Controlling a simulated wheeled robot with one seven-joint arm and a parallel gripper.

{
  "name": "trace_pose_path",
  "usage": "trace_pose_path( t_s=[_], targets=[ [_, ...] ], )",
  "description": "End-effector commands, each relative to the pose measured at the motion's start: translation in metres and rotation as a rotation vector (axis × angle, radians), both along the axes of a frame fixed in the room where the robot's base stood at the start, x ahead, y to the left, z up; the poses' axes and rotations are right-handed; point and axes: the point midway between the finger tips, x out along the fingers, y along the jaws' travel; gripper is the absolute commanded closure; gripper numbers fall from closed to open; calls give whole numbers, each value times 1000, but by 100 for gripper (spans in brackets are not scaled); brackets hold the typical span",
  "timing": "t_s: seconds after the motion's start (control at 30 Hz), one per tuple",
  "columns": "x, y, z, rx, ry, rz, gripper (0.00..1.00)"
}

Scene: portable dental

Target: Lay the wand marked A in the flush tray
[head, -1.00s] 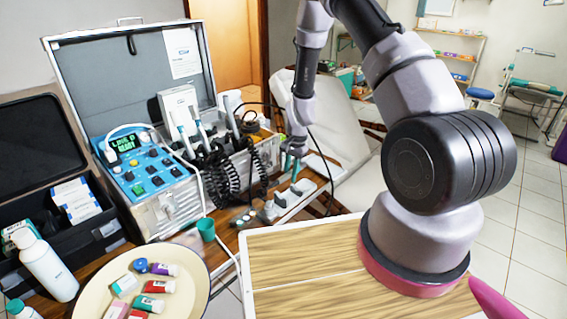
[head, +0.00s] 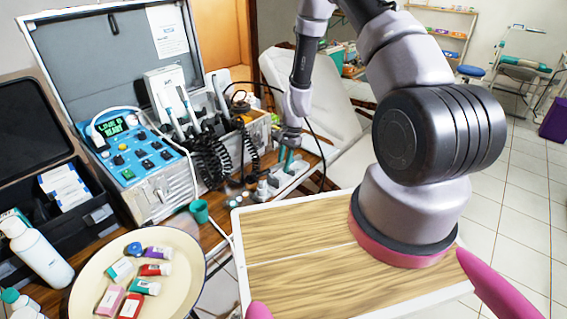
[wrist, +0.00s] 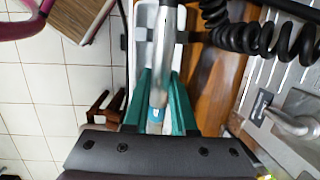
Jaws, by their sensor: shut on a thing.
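My gripper (head: 287,158) is at the right end of the wooden bench, beside the blue-panelled dental unit. In the wrist view its teal fingers (wrist: 160,105) are closed around a silver wand (wrist: 160,70) with a blue band near the fingers. The wand runs away from the fingers and past the top edge of that view. No letter on it can be read. A pale tray (head: 290,177), likely the flush tray, lies below my gripper; it also shows in the wrist view (wrist: 143,40) under the wand. I cannot tell whether the wand touches it.
The dental unit (head: 140,160) has other wands upright in holders and black coiled cords (wrist: 270,38) close beside my gripper. A teal cup (head: 199,211), a round cream dish (head: 180,290) of small tubes and a white bottle (head: 38,255) stand nearer. A wood-topped board (head: 300,240) lies in front.

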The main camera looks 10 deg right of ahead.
Motion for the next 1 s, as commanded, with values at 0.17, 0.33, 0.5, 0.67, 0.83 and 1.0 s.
trace_pose_path(
  t_s=[0.17, 0.33, 0.5, 0.67, 0.83, 1.0],
  targets=[
    [0, 0, -4, 0, 0, 0, 100],
    [0, 0, -3, 0, 0, 0, 100],
    [0, 0, -4, 0, 0, 0, 100],
    [0, 0, -6, 0, 0, 1, 100],
    [0, 0, -6, 0, 0, 1, 100],
    [0, 0, -7, 0, 0, 1, 100]
  ],
)
